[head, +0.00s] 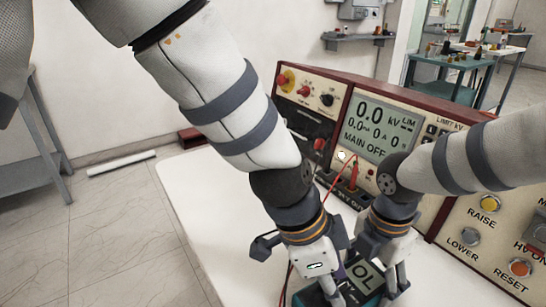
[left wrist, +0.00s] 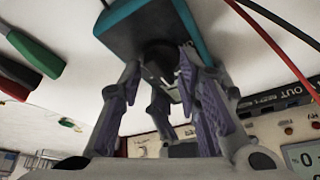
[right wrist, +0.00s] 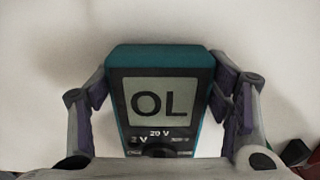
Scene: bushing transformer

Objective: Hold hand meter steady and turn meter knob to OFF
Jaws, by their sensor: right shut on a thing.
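The hand meter (head: 366,277) is a teal-edged dark box whose screen reads OL. It also shows in the right wrist view (right wrist: 205,135), upright between the fingers of my right gripper (right wrist: 160,95), which is shut on its two sides. In the head view my right gripper (head: 393,285) is at the meter's right. My left gripper (head: 328,288) is at its near left. In the left wrist view the meter knob (left wrist: 160,54) is a dark round part, with the open fingers of my left gripper (left wrist: 158,72) around it. I cannot tell whether they touch it. The knob's setting is not readable.
A large test set (head: 335,128) with a red frame stands behind, its screen reading MAIN OFF. Red and black leads run near my left gripper. Green and red handled tools (left wrist: 35,55) lie nearby. The white table (head: 205,200) is clear at the left.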

